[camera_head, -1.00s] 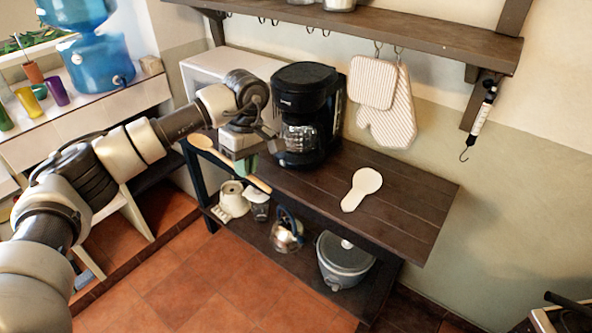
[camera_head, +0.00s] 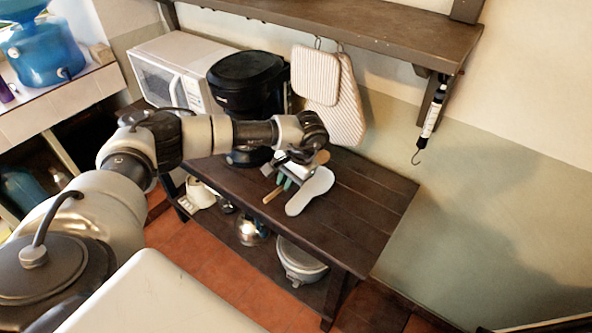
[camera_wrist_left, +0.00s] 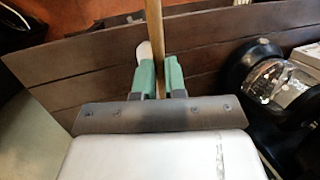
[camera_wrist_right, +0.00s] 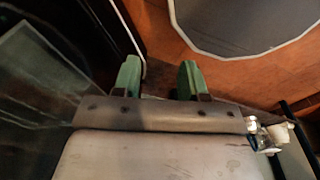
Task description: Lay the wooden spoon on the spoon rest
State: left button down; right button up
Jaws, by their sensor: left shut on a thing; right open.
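The wooden spoon (camera_head: 321,157) is held over the dark wooden table. Its handle also shows between the green fingers in the left wrist view (camera_wrist_left: 154,25). My left gripper (camera_head: 284,181) is shut on the handle. The white spoon rest (camera_head: 312,189) lies on the table just beside and partly behind the gripper. A small white part of it shows beside the left finger in the left wrist view (camera_wrist_left: 145,50). I cannot tell the height of the spoon over it. My right gripper (camera_wrist_right: 158,78) is open and empty, and is outside the head view.
A black coffee maker (camera_head: 246,88) stands left of the spoon rest, with a white microwave (camera_head: 170,72) behind. Striped mitts (camera_head: 316,75) hang under the wall shelf (camera_head: 370,32). The table's right part (camera_head: 362,205) is clear. A lidded pot (camera_head: 298,262) stands on the lower shelf.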

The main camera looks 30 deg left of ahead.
pick_arm(q)
jog(key=shift+s+f, duration=0.1)
jog(key=shift+f, duration=0.25)
jog(key=shift+s+a+f+b, duration=0.15)
jog(key=shift+f+b, duration=0.1)
jog(key=shift+b, duration=0.15)
jog(key=shift+f, duration=0.35)
jog(key=shift+f+b, duration=2.25)
jog(key=shift+f, duration=0.6)
pick_arm(e)
jog(key=f, duration=0.5)
jog(key=shift+s+a+f, duration=0.15)
jog(key=shift+s+a, duration=0.1)
jog(key=shift+s, duration=0.1)
pick_arm(q)
jog(key=shift+f+b, duration=0.7)
jog(key=shift+b, duration=0.05)
pick_arm(e)
jog(key=shift+a+f, duration=0.25)
jog(key=shift+f, duration=0.5)
pick_arm(q)
jog(key=c, duration=1.1)
grip_release()
